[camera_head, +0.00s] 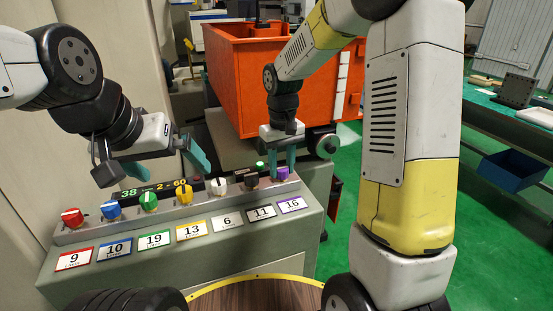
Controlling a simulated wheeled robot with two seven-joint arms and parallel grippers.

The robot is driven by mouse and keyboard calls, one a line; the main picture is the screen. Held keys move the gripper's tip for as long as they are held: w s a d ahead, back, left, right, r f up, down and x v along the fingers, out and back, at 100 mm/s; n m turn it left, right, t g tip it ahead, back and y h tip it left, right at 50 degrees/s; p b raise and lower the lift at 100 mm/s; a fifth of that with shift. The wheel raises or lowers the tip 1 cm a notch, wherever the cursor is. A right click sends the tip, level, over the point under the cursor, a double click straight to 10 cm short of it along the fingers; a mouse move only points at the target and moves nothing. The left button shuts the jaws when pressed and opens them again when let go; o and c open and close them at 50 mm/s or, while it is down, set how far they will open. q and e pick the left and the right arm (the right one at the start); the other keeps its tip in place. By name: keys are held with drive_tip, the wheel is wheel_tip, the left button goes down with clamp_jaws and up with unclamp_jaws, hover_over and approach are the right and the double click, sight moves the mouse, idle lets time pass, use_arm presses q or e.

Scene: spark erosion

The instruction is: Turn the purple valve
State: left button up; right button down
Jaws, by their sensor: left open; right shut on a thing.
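The purple valve (282,173) is a small knob at the right end of a row of coloured knobs on a grey control panel (190,228). The label below it (292,205) reads 16. My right gripper (282,164) points down over the purple valve, with its teal fingers closed around it; the fingers partly hide the knob. My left gripper (186,150) is open and empty, held above the left-middle part of the panel, apart from the knobs.
Red (72,217), blue (111,210), green (149,201), yellow (184,194), white (219,184) and black (251,180) knobs line the panel to the left. An orange tank (230,75) stands behind. A green bench (512,118) is at the right, with green floor between.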

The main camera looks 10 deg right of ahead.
sight(282, 168)
drive_tip(key=c, duration=0.9)
unclamp_jaws()
drive_tip(key=shift+r, duration=0.1)
wheel_tip(282, 168, up, 8)
drive_tip(key=shift+f, duration=0.25)
drive_tip(key=shift+r, duration=0.1)
